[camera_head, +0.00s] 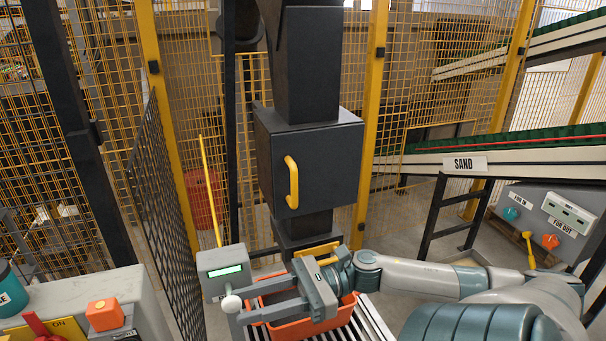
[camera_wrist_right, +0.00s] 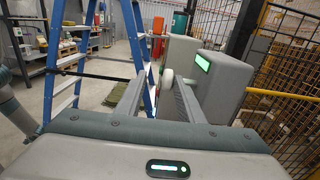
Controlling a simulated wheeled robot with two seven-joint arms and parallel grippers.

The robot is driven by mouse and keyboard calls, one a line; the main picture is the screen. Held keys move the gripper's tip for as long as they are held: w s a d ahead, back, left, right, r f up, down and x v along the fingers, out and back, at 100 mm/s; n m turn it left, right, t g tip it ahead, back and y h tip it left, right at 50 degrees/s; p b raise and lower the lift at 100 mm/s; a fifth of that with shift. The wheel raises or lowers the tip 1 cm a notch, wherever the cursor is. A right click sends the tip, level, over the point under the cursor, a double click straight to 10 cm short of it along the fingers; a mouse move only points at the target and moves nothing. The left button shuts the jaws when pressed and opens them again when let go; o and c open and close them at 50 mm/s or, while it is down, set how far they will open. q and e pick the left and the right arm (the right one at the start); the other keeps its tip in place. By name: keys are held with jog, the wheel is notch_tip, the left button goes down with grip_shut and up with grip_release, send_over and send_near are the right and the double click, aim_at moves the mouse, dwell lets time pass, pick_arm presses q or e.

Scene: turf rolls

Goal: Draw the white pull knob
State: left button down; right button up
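The white pull knob (camera_head: 232,303) is a small pale ball low on the grey post (camera_head: 214,264) with a green display. My right gripper (camera_head: 243,306) reaches in from the right, its fingers apart and pointing left, with the knob at their tips. In the right wrist view the knob (camera_wrist_right: 167,78) shows between the tips of the open gripper (camera_wrist_right: 160,80), closer to the right finger. I cannot tell whether a finger touches it. The grey post with its green display (camera_wrist_right: 226,85) stands to the right there. My left gripper is not in view.
An orange crate (camera_head: 292,328) sits under my right gripper on a roller conveyor (camera_head: 367,325). A dark cabinet with a yellow handle (camera_head: 291,182) stands behind. A black mesh panel (camera_head: 160,205) rises to the left. A blue ladder (camera_wrist_right: 55,55) stands in the wrist view.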

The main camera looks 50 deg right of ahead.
jog(key=b+v, duration=0.3)
jog(key=v, duration=0.7)
jog(key=shift+a, duration=0.1)
dwell(0.5)
